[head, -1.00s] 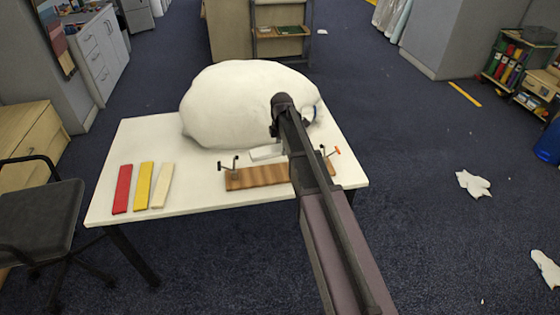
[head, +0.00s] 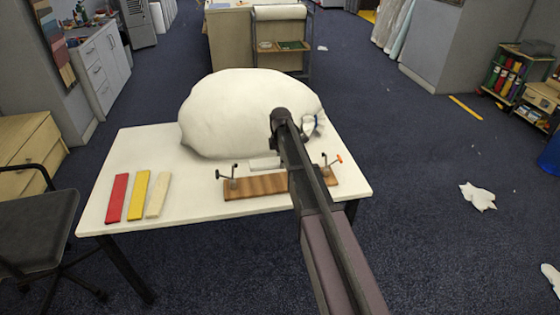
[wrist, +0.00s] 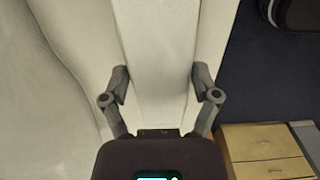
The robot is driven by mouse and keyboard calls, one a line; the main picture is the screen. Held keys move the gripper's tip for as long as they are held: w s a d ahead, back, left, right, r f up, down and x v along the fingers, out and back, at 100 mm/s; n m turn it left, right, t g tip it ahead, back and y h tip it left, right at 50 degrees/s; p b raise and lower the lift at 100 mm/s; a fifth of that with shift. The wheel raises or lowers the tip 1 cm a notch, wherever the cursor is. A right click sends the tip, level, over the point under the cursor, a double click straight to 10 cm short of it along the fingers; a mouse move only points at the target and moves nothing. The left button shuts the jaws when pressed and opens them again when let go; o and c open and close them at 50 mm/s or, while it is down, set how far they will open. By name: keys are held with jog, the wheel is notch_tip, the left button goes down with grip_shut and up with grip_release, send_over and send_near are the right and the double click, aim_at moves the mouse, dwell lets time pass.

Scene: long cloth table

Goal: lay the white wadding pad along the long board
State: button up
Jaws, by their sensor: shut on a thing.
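In the wrist view my gripper (wrist: 157,85) has a finger on each side of a long white strip, the wadding pad (wrist: 160,50), and is shut on it. In the head view my arm hides the gripper. A flat white piece, which looks like the pad's end (head: 264,163), shows left of the arm, just behind the long board (head: 256,187). I cannot tell whether it touches the table. The brown wooden board lies near the table's front edge, partly behind my arm, with a clamp at the left (head: 233,178) and an orange-tipped one at the right (head: 331,168).
A big white sack-like mound (head: 235,110) fills the back of the white table (head: 130,205). Red (head: 117,198), yellow (head: 138,196) and cream (head: 158,195) strips lie at the left. Table between cream strip and board is bare. A black chair (head: 35,225) stands left.

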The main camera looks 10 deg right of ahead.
aim_at(281, 181)
jog(key=shift+f, duration=0.15)
jog(key=shift+f+b, duration=4.15)
jog(key=shift+b, duration=0.1)
jog(key=o, duration=0.8)
jog(key=shift+o, duration=0.2)
jog(key=shift+r, duration=0.15)
